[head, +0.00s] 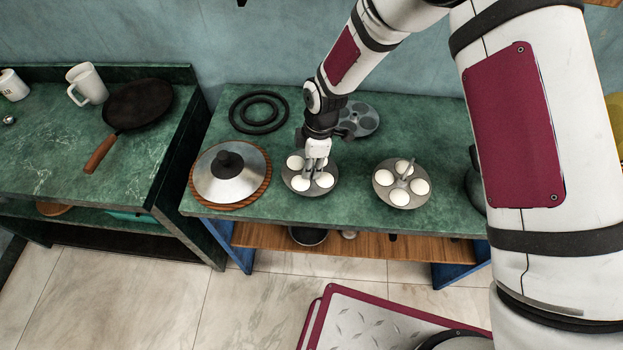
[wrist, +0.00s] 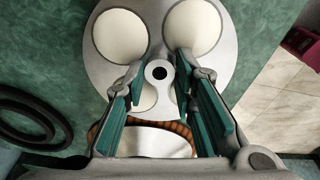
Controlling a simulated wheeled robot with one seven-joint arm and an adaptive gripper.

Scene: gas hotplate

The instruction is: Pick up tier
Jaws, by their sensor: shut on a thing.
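A grey round tier (head: 316,193) with white round cakes in its cups is at the middle of the green counter. My gripper (head: 316,163) points down over it and is shut on its central post. In the wrist view the tier (wrist: 160,35) shows two white cakes at the top and parts of others behind the fingers. The post's hollow top sits between the fingertips of my gripper (wrist: 159,68). I cannot tell whether the tier touches the counter. A second tier with white cakes (head: 391,172) stands to the right. An empty grey tier (head: 369,118) lies behind, partly hidden by my wrist.
A metal lid (head: 215,183) with a black knob sits on a woven trivet (head: 262,190) just left of the held tier. Black rings (head: 236,118) lie behind the lid. A frying pan (head: 138,103) and mugs stand on the left counter (head: 50,150). A wooden shelf (head: 375,245) runs below.

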